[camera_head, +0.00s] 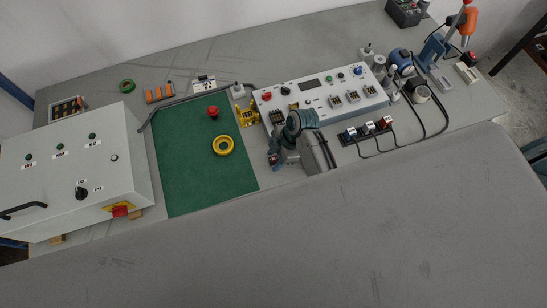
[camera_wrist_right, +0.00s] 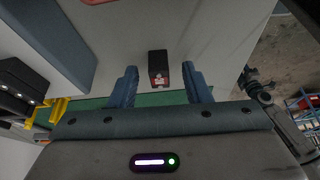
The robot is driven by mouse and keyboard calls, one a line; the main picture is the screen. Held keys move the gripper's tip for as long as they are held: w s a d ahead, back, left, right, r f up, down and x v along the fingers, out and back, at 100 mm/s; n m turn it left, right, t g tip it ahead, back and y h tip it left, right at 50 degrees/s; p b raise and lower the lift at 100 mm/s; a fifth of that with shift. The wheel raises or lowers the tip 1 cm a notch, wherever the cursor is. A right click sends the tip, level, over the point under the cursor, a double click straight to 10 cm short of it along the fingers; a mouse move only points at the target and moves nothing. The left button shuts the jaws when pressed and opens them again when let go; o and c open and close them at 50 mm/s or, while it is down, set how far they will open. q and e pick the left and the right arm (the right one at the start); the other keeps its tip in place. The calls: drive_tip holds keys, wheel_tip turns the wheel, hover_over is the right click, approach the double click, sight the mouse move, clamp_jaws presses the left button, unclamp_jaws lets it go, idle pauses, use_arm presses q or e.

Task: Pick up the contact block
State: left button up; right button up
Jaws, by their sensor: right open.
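The likely contact block, a small black block with a red and white front (camera_wrist_right: 158,68), stands on the grey table in the right wrist view. It lies between the lines of my right gripper's (camera_wrist_right: 160,84) two blue fingers, with a gap on each side. The fingers are open, and I cannot tell how deep the block sits between them. In the head view my right gripper (camera_head: 274,160) points down at the table beside the green mat's right edge. The block cannot be made out clearly there. My left gripper is not in view.
The green mat (camera_head: 180,170) holds a red button (camera_head: 213,112) and a yellow ring (camera_head: 223,146). A white control panel (camera_head: 320,100) stands just behind my right gripper. Cabled plugs (camera_head: 367,128) lie to its right, and a grey cabinet (camera_head: 75,175) stands far left.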

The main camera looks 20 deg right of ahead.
clamp_jaws()
idle(0.3)
